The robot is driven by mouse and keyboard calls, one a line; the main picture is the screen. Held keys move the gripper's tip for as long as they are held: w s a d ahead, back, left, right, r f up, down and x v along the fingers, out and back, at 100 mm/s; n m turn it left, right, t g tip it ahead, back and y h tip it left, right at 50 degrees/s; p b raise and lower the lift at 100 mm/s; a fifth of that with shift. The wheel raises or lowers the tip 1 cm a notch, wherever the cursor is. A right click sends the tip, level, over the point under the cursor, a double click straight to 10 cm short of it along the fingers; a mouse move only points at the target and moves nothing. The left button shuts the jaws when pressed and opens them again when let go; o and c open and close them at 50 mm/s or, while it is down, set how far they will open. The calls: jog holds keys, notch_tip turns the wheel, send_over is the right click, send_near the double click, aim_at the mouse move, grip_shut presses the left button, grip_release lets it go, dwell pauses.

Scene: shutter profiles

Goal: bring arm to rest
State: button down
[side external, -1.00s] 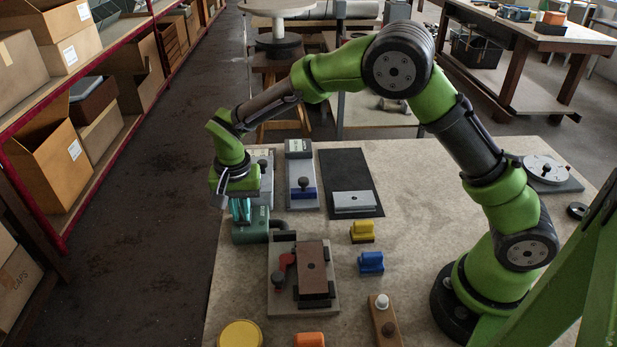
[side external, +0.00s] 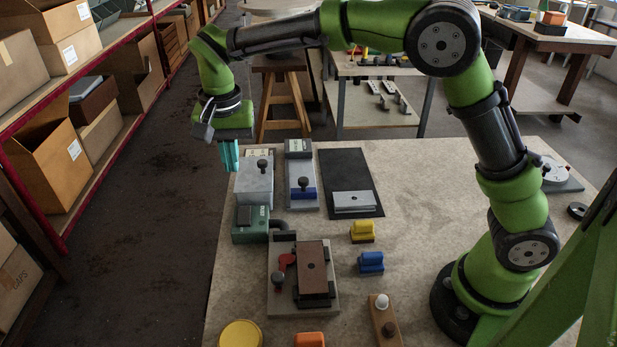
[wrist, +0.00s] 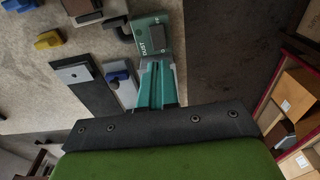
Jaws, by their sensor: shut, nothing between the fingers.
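My gripper (side external: 229,157) has teal fingers and is held above the left edge of the table, over the grey block with a dark knob (side external: 254,182). The fingers are together and hold nothing; they also show in the wrist view (wrist: 157,90). My arm is raised and stretched across the table from its base at the right. The green unit marked DUST in the wrist view (wrist: 152,37) stands in front of the grey block; in the side view it is the green box (side external: 250,226). Part of the grey block is hidden in the wrist view by my fingers.
The table (side external: 430,200) holds a grey fixture with a blue block (side external: 303,192), a black mat (side external: 345,168) with a metal plate (side external: 356,200), yellow (side external: 362,231) and blue (side external: 371,263) pieces, and a brown-plated fixture (side external: 313,270). A shelf of boxes (side external: 70,130) stands left across the aisle.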

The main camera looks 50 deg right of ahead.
jog(key=s+d+r+n+t, duration=0.1)
jog(key=s+d+t, duration=0.1)
jog(key=s+d, duration=0.2)
jog(key=s+d+r+n+t+y, duration=0.1)
jog(key=s+d, duration=0.3)
jog(key=s, duration=0.7)
jog(key=s+d+r+n+t+y, duration=0.1)
jog(key=s+d+r+n+t, duration=0.2)
jog(key=s, duration=0.4)
jog(key=shift+s+d+r+t, duration=0.2)
jog(key=shift+s+d+t, duration=0.15)
jog(key=shift+d, duration=0.45)
